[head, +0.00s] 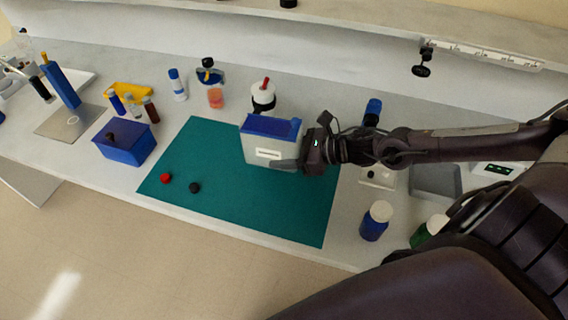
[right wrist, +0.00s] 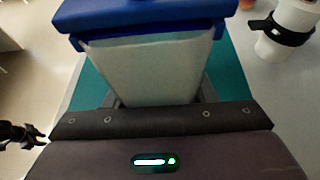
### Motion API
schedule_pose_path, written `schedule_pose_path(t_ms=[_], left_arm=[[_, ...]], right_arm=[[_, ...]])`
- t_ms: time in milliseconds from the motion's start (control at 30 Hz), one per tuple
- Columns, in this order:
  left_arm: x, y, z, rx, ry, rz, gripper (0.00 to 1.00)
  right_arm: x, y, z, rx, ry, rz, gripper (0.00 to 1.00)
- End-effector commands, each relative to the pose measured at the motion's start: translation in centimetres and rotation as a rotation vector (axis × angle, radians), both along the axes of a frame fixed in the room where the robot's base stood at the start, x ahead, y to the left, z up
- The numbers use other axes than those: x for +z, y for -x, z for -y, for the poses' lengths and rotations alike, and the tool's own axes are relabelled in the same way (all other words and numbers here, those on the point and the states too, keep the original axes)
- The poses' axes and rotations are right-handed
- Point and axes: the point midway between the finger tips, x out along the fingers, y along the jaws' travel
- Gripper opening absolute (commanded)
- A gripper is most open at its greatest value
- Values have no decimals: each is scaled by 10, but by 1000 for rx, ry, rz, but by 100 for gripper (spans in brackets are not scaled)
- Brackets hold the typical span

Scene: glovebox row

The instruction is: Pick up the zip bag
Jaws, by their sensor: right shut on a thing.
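The zip bag (head: 258,152) is a pale grey pouch with a blue top band and a small white label, upright over the teal mat (head: 225,215). My right gripper (head: 307,152) is shut on its right side in the head view. In the right wrist view the bag (right wrist: 150,70) fills the middle between the fingers, blue band at the far end. I cannot tell whether its bottom touches the mat. A dark jointed part at the left edge of the right wrist view looks like my left gripper (right wrist: 22,135); its jaws are unclear. The head view does not show it.
Red (head: 166,178) and black (head: 194,187) caps lie on the mat. Left of it stand a blue box (head: 125,150) and a yellow rack (head: 130,92). A white bottle (head: 263,97) stands behind the bag. A blue jar (head: 375,222) stands right of the mat. The mat's front is clear.

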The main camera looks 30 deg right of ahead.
Motion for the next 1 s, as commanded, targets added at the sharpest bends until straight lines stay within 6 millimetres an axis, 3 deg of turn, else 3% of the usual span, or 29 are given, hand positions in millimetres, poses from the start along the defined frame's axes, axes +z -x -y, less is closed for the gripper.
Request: schedule_pose_path(t_ms=[200, 500, 667, 1000], left_arm=[[-1, 0, 0, 0, 0, 0, 36], [-5, 0, 0, 0, -1, 0, 36], [-8, 0, 0, 0, 0, 0, 36], [-25, 0, 0, 0, 0, 0, 36]], right_arm=[[63, 1, 0, 4, 9, 3, 28], [126, 0, 0, 2, 3, 4, 28], [139, 0, 0, 1, 0, 0, 28], [125, 0, 0, 1, -2, 0, 28]])
